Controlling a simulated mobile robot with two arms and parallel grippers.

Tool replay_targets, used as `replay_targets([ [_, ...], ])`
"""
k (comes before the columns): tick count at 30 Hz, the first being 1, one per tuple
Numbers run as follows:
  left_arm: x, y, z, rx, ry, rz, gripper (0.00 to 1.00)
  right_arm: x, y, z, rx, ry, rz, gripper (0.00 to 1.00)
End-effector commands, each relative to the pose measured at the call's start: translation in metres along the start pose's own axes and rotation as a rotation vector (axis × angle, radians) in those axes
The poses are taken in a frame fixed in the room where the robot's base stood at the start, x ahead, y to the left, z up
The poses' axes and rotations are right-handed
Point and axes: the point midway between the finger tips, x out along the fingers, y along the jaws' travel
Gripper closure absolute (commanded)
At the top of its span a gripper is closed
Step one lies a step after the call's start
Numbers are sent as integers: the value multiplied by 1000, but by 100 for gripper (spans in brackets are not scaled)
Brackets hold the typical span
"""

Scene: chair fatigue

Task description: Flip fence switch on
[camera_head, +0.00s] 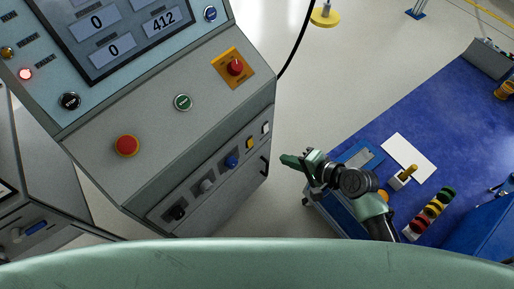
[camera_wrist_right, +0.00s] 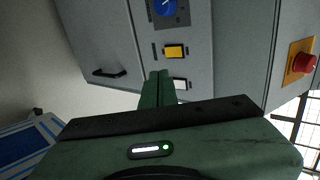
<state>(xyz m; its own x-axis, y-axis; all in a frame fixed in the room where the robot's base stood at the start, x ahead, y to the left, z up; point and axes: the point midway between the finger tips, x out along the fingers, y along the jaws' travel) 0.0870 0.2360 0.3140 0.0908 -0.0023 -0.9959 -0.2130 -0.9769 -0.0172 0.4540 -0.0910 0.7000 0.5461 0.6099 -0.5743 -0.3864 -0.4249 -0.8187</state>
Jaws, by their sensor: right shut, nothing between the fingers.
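The grey control cabinet (camera_head: 190,150) has a row of switches on its lower front panel. They include a blue knob (camera_head: 231,161), a yellow switch (camera_head: 249,143) and a white switch (camera_head: 265,128). The labels are too small to read, so I cannot tell which is the fence switch. My right gripper (camera_head: 287,159) is shut and empty, to the right of the cabinet front. In the right wrist view, its green fingertips (camera_wrist_right: 158,76) point at the panel, just below the yellow switch (camera_wrist_right: 174,51) and partly beside the white switch (camera_wrist_right: 180,84). My left gripper is not in view.
Above the row are a red mushroom button (camera_head: 126,145), a green button (camera_head: 182,102) and a red knob on a yellow plate (camera_head: 235,68). A black handle (camera_wrist_right: 108,73) sticks out of the cabinet front. A blue workbench (camera_head: 400,125) stands at the right.

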Motion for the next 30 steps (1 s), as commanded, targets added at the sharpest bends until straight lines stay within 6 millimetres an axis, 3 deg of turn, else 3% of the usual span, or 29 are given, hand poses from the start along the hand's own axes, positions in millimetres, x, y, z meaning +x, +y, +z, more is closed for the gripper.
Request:
replay_targets([
  [7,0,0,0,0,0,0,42,2,0,0,-1,1,1,100],
  [11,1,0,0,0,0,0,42,13,0,0,-1,2,0,100],
  [24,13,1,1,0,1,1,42,102,1,0,-1,1,1,100],
  [30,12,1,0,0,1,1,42,126,-13,-1,-2,2,2,100],
])
